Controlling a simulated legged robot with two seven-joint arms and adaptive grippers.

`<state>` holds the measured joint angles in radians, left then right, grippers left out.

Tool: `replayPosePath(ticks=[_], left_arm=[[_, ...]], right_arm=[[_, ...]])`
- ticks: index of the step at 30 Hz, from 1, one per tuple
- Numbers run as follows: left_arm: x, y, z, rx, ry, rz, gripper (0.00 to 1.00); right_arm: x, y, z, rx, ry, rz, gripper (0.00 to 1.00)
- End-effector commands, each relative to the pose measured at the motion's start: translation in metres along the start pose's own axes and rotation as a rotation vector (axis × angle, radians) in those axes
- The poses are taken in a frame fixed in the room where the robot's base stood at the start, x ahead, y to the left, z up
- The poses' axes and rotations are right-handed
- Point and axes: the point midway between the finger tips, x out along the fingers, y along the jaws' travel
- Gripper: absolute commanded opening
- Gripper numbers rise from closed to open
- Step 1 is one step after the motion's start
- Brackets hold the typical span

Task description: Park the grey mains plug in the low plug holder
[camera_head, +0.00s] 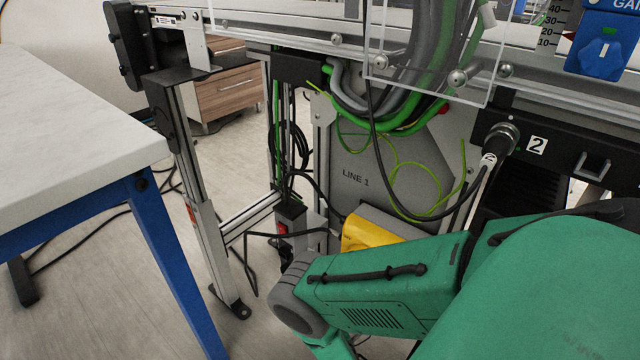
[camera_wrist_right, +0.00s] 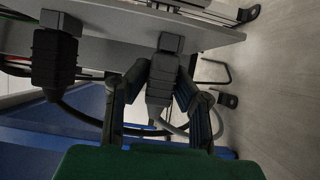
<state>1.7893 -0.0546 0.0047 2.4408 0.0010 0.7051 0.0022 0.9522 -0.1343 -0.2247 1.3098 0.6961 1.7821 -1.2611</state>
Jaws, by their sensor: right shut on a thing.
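The grey mains plug (camera_wrist_right: 162,82) is between the two fingers of my right gripper (camera_wrist_right: 160,88) in the right wrist view, and the gripper is shut on it. A grey cable leads away from its lower end. Its upper end is at the edge of a grey panel (camera_wrist_right: 115,50); I cannot tell whether it is seated there or only in front of it. A second, darker plug (camera_wrist_right: 54,62) with a black cable is to its left at the same panel. I cannot say for certain which part is the low plug holder. In the head view my right arm hides the gripper and plug. My left gripper is not in view.
In the head view, a black box with a red switch (camera_head: 283,228) and a yellow box (camera_head: 368,234) are low under the conveyor. Loose cables (camera_head: 395,125) hang above my arm. A white table with blue legs (camera_head: 75,130) is at the left, with a conveyor leg (camera_head: 205,215) beside it.

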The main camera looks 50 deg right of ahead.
Motion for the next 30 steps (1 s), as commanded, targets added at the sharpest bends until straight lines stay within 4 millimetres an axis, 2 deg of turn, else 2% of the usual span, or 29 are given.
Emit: replayPosePath(ticks=[5, 6, 8, 19, 30], left_arm=[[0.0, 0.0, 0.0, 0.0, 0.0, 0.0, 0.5], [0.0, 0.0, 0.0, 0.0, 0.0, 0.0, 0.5], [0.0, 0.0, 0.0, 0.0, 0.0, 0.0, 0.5], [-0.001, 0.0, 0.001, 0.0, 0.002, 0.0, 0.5], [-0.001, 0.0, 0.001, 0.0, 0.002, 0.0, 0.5]], right_arm=[[0.001, 0.0, 0.001, 0.0, 0.0, 0.0, 0.0], [0.001, 0.0, 0.001, 0.0, 0.0, 0.001, 0.26], [0.001, 0.0, 0.001, 0.0, 0.0, 0.001, 0.43], [-0.004, -0.001, 0.0, 0.0, 0.0, -0.001, 0.43], [-0.061, -0.002, 0.0, 0.0, 0.0, -0.003, 0.43]])
